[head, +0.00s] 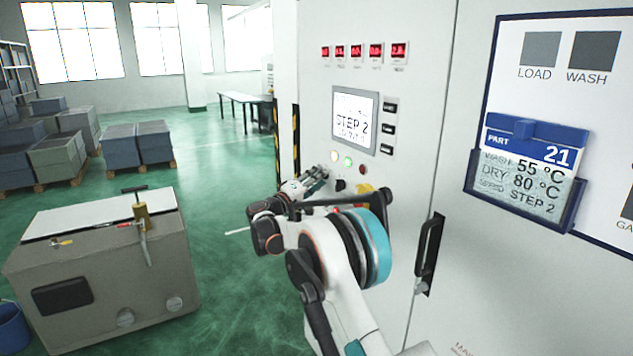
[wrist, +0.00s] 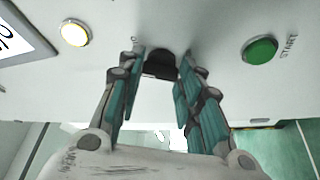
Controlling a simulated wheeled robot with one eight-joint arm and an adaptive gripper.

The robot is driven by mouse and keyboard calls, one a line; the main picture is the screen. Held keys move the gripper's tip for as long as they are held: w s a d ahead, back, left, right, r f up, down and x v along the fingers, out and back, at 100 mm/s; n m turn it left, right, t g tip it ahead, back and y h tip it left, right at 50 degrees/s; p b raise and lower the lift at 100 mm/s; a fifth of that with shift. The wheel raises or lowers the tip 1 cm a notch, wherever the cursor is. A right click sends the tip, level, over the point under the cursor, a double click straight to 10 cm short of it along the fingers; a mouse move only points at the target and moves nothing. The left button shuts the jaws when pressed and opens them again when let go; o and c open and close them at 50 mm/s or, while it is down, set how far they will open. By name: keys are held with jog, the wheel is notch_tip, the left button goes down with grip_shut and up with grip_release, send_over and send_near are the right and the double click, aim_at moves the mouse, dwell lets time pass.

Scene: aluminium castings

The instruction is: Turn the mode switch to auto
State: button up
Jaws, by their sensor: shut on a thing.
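The mode switch (wrist: 160,66) is a black knob on the pale panel, in the upper middle of the wrist view. My gripper (wrist: 160,75) has its two teal-padded fingers on either side of the knob and is shut on it. In the head view my gripper (head: 322,173) is at the machine's front, below the screen (head: 354,119). The label beside the knob is mostly hidden by the left finger. I cannot read which position the switch points to.
A lit yellow-white button (wrist: 74,32) is left of the knob, a green START button (wrist: 262,50) right of it. A card holder (head: 527,165) and door handle (head: 429,254) are right of my arm. A grey bin (head: 110,270) stands left; green floor lies between.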

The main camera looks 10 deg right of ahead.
jog(key=shift+f+m+g+h+b, duration=0.2)
jog(key=shift+m+h, duration=0.2)
jog(key=shift+m, duration=0.7)
jog(key=shift+f+m+g+h+b, duration=0.15)
jog(key=shift+m+h, duration=0.25)
jog(key=shift+m, duration=0.7)
jog(key=shift+r, duration=0.1)
jog(key=o, duration=1.1)
jog(key=shift+w, duration=0.1)
jog(key=shift+c, duration=0.2)
jog(key=shift+a, duration=0.1)
jog(key=v, duration=1.2)
